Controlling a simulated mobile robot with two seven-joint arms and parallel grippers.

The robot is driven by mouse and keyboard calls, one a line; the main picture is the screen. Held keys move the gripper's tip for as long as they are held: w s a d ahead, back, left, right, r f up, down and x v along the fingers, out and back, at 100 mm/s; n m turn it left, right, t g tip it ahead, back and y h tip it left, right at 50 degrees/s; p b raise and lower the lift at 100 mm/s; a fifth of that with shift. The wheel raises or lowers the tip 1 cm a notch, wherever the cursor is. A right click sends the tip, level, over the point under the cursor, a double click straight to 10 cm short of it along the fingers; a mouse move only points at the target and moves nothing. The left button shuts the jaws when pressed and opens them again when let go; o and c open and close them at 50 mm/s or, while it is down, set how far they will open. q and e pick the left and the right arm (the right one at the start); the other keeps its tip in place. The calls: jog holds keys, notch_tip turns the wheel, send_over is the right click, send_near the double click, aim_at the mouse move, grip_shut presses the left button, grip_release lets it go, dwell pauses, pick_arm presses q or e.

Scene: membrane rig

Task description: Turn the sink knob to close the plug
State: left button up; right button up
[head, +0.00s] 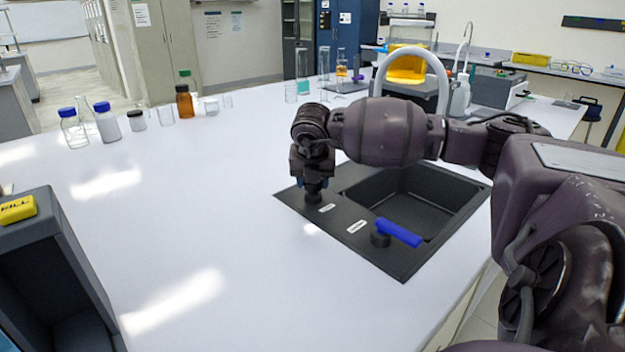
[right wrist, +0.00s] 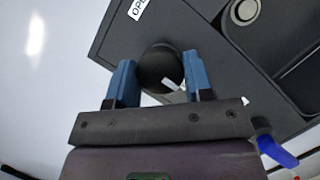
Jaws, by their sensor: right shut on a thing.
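The black sink (head: 415,200) is set into the white bench, with its basin on the right and a flat ledge on the left. The round black knob (right wrist: 160,68) stands on the ledge; in the head view my gripper mostly hides it. My right gripper (head: 312,183) points down over it, and in the right wrist view its two blue fingers (right wrist: 161,82) sit on either side of the knob, shut on it. A white mark shows on the knob. The round drain (right wrist: 244,12) shows in the basin in the right wrist view. My left gripper is not in view.
A blue lever (head: 399,232) stands on the ledge near the front, beside a small label. A white curved tap (head: 412,62) rises behind my right arm. Bottles and glassware (head: 107,122) stand along the far bench edge. The bench left of the sink is clear.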

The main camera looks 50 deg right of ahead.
dwell(0.5)
jog(key=o, duration=0.9)
jog(key=shift+r, duration=0.1)
jog(key=shift+a+r, duration=0.1)
jog(key=shift+r, duration=0.2)
jog(key=p+v, duration=0.1)
jog(key=v, duration=0.9)
jog(key=shift+s+p, duration=0.1)
jog(key=shift+p, duration=0.25)
